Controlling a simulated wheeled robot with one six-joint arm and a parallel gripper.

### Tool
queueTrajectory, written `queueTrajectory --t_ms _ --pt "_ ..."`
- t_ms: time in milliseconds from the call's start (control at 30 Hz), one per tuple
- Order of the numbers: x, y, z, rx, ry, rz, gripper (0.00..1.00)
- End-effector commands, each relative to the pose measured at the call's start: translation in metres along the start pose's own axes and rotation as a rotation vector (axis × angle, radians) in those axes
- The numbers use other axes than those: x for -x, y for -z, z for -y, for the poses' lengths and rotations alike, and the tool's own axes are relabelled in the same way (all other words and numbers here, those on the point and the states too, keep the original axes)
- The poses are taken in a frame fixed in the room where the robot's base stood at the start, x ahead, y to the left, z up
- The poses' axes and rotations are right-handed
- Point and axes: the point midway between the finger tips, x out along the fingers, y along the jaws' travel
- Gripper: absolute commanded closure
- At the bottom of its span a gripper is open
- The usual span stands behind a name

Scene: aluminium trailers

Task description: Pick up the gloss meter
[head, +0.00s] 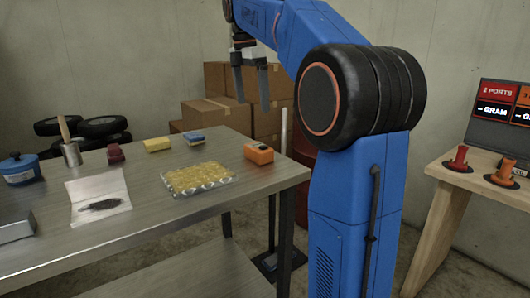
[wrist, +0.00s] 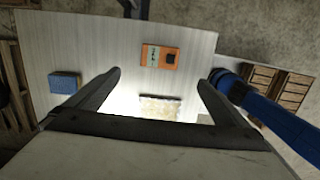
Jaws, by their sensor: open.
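The gloss meter appears to be the orange box-shaped device (head: 259,153) near the right edge of the metal table. In the wrist view an orange device (wrist: 160,57) with a pale label and a dark square lies flat, just beyond the fingertips. My gripper (head: 251,92) is open and empty, pointing down well above the table and the device. In the wrist view its two fingers (wrist: 160,80) are spread wide, with nothing between them touching either one.
The metal table (head: 240,192) also holds a tray of yellow pieces (head: 198,179), a blue-and-yellow sponge (head: 194,138), a yellow block (head: 157,145), a dark red item (head: 115,153) and a blue pot (head: 19,170). Cardboard boxes (head: 222,115) stand behind. A wooden bench (head: 470,182) is at right.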

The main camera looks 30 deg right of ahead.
Motion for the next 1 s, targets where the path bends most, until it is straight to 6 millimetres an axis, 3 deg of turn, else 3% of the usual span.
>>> queueTrajectory --t_ms 167,700,1000 --pt "-0.005 -0.003 -0.004 0.026 0.008 0.0 0.0" --pt "-0.097 -0.003 -0.002 0.025 0.008 -0.001 0.0" --pt "-0.121 -0.003 -0.003 0.025 0.006 0.0 0.0"
